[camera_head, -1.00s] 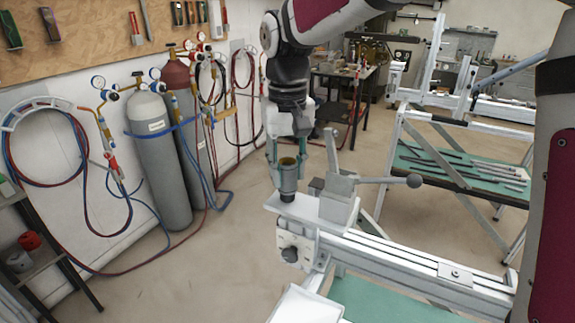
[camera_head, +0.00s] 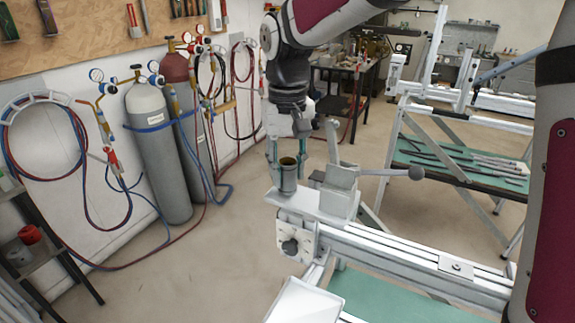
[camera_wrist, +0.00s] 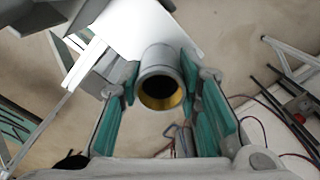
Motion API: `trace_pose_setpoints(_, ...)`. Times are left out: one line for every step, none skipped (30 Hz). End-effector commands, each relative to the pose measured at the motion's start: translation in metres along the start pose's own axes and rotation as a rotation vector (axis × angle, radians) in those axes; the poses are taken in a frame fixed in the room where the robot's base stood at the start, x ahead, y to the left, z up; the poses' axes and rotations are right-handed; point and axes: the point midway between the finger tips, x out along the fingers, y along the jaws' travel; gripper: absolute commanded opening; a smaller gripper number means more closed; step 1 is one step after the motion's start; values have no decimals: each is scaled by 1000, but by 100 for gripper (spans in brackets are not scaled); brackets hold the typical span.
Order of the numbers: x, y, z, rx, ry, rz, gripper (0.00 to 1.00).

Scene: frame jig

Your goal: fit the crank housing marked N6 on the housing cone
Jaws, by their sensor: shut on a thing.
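The crank housing (camera_head: 288,177) is a grey cylinder with a yellowish bore. My gripper (camera_head: 287,152) is shut on it, with teal fingers on either side of its upper end. In the wrist view the housing (camera_wrist: 159,75) shows between the fingers, its dark bore facing the camera. No N6 mark is readable. The housing stands roughly upright above the left end of the pale plate on the frame jig. The dark housing cone is mostly hidden under the housing. I cannot tell whether the housing is fully seated.
The plate (camera_head: 312,212) sits on a rail (camera_head: 400,255). Gas cylinders (camera_head: 158,150) stand left; floor between is clear.

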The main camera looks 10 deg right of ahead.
Motion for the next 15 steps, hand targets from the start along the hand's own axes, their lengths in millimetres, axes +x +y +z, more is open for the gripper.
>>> trace_pose_setpoints(1,0,0,0,0,0,0)
trace_pose_setpoints(2,0,0,0,0,0,0)
trace_pose_setpoints(2,0,0,0,0,0,0)
trace_pose_setpoints(3,0,0,0,0,0,0)
trace_pose_setpoints(3,0,0,0,0,0,0)
trace_pose_setpoints(4,0,0,0,0,0,0)
trace_pose_setpoints(5,0,0,0,0,0,0)
trace_pose_setpoints(4,0,0,0,0,0,36)
trace_pose_setpoints(4,0,0,0,1,0,45)
trace_pose_setpoints(4,0,0,0,1,0,51)
trace_pose_setpoints(4,0,0,0,0,0,55)
trace_pose_setpoints(4,0,0,0,0,0,55)
trace_pose_setpoints(4,0,0,0,0,0,55)
trace_pose_setpoints(4,0,0,0,0,0,55)
trace_pose_setpoints(4,0,0,0,0,0,55)
